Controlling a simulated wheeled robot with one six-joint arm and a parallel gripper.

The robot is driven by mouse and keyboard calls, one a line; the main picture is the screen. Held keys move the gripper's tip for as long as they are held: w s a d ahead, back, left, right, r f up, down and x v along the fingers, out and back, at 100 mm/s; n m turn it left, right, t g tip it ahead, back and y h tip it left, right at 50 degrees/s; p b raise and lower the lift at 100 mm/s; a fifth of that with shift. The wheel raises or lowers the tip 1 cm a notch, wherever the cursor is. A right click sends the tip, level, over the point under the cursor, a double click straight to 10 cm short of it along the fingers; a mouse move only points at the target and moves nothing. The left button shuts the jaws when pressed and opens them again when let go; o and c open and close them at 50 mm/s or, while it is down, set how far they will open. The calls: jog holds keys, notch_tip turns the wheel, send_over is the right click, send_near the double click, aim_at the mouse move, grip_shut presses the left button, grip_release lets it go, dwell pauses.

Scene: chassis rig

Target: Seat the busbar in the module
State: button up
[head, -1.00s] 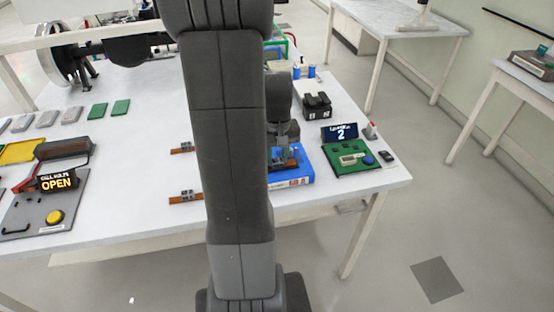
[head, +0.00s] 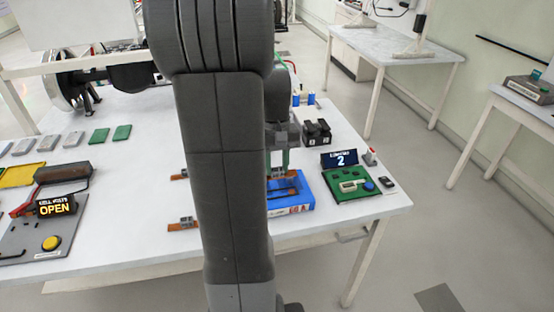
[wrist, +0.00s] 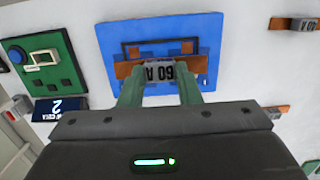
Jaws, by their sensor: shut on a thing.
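My gripper (wrist: 159,84) has two green fingers shut on the busbar (wrist: 124,70), a copper strip with a grey block marked 60 A. The fingers grip the grey block. The blue module (wrist: 212,38) lies beyond the fingertips in the wrist view, with a dark-edged recess in its face. The busbar crosses in front of the recess, its copper ends showing either side of the fingers. I cannot tell whether it touches the module. In the head view my gripper (head: 279,160) is over the blue module (head: 302,206), partly hidden by my arm.
Two other busbars (head: 182,226) (head: 179,177) lie on the table left of the module. A green board (head: 350,195) with a display (head: 340,159) reading 2 stands right of it. A black block (head: 317,131) is behind. The table's right front edge is near.

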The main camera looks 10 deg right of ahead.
jog(key=shift+g, duration=0.9)
jog(key=shift+w+f, duration=0.2)
jog(key=shift+f, duration=2.4)
jog(key=shift+f, duration=0.75)
jog(key=o, duration=1.2)
jog(key=v, duration=1.3)
jog(key=shift+r, duration=0.35)
